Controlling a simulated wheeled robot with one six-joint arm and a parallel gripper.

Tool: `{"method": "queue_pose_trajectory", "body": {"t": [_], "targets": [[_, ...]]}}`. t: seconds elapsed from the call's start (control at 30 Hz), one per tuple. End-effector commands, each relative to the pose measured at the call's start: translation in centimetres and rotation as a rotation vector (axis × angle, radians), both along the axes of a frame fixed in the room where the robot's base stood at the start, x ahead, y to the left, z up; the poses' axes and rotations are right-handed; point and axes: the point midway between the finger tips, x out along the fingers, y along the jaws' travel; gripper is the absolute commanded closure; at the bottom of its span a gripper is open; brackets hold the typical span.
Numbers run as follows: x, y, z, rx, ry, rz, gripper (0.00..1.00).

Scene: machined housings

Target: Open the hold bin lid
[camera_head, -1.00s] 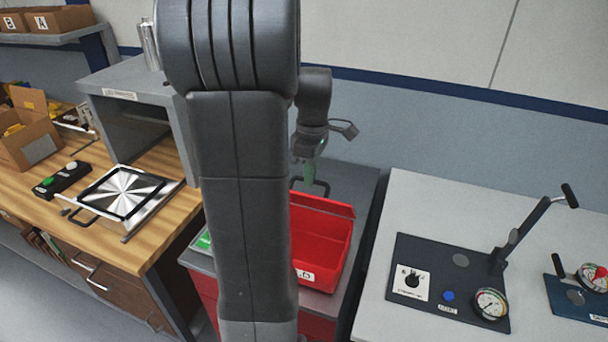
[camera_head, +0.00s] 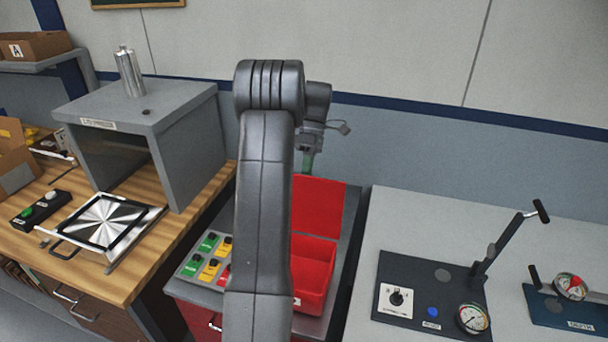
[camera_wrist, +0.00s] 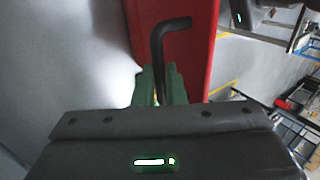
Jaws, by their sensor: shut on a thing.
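The hold bin (camera_head: 312,285) is a red box on a grey stand, partly hidden behind my arm in the head view. Its red lid (camera_head: 320,205) stands raised at the back edge, and the bin's opening shows in front of it. In the wrist view the lid (camera_wrist: 195,60) is a red panel with a black bent handle (camera_wrist: 168,26). My gripper (camera_head: 307,162) is at the lid's top edge. Its green fingers (camera_wrist: 162,82) are shut on the handle. The left part of bin and lid is hidden.
Green, yellow and red labelled tags (camera_head: 210,258) lie left of the bin. A wooden bench with a grey box-shaped housing (camera_head: 140,120) stands at left. A white table with a lever fixture (camera_head: 435,290) and gauges is at right. The wall is close behind.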

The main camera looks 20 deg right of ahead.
Motion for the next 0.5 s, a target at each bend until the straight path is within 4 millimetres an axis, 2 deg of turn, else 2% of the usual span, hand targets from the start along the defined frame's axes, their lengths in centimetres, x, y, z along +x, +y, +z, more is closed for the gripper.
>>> {"method": "queue_pose_trajectory", "body": {"t": [0.03, 0.5], "targets": [[0.06, -0.10, -0.89, 0.013, 0.024, -0.002, 1.00], [0.66, -0.49, -1.29, 0.043, 0.066, -0.002, 1.00]]}}
